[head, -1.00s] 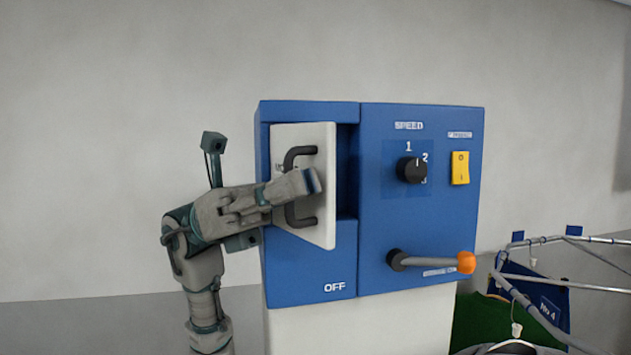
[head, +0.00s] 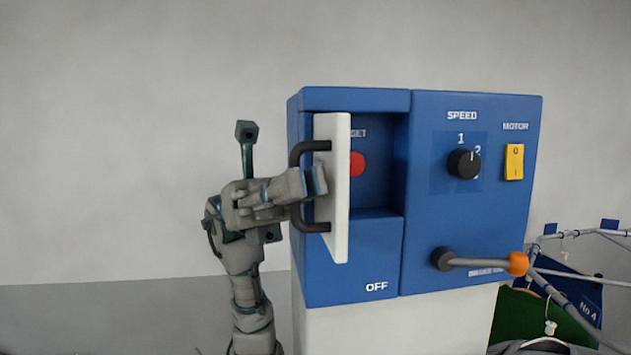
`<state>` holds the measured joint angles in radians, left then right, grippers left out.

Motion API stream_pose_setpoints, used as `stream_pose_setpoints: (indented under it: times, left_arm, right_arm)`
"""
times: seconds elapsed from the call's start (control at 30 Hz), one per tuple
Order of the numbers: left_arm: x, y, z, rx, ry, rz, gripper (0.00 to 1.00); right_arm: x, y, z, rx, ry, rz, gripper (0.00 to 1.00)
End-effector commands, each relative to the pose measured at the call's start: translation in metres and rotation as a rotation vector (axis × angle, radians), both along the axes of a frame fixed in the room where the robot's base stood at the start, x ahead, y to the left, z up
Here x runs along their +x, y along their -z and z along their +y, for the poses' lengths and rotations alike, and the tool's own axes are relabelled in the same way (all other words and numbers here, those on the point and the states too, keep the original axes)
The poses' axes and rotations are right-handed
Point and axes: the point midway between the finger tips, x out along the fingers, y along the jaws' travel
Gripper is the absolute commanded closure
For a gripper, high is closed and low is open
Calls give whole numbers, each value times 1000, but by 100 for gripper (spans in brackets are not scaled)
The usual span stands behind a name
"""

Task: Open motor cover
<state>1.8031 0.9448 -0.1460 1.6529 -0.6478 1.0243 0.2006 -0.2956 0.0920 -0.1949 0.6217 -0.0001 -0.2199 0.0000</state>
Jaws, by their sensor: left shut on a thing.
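The white cover (head: 342,190) stands swung well open to the left on the blue control box, seen nearly edge-on. Its black C-shaped handle (head: 298,222) faces left. My left gripper (head: 316,182) is shut on the handle, around its middle, which the fingers hide. Behind the cover is an open recess (head: 382,165) with a red button (head: 357,164) inside, partly hidden by the cover's edge. My right gripper is not in view.
Right of the recess are a black speed knob (head: 464,164), a yellow motor switch (head: 514,161) and a lever with an orange end (head: 517,263). A rail with hangers and clothes (head: 570,285) stands at lower right. The left side is bare wall.

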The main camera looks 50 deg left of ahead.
Motion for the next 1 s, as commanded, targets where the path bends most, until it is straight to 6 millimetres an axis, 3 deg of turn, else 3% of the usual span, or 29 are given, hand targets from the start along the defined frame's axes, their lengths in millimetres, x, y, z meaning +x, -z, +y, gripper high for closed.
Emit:
stream_pose_setpoints:
  times: [0.33, 0.67, 0.7, 0.73, 1.0]
  left_arm:
    - [-2, 0, 5, -3, 61, 0, 100]
    - [-2, 0, 3, 1, 63, 0, 100]
    - [-2, 0, 3, 1, 63, 0, 87]
    - [-2, 0, 3, 1, 63, 0, 80]
    - [-3, 0, 4, 1, 62, -1, 80]
  right_arm:
    - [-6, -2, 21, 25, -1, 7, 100]
    - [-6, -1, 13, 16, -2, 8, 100]
    - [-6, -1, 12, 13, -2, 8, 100]
    - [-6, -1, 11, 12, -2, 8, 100]
    - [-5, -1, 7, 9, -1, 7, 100]
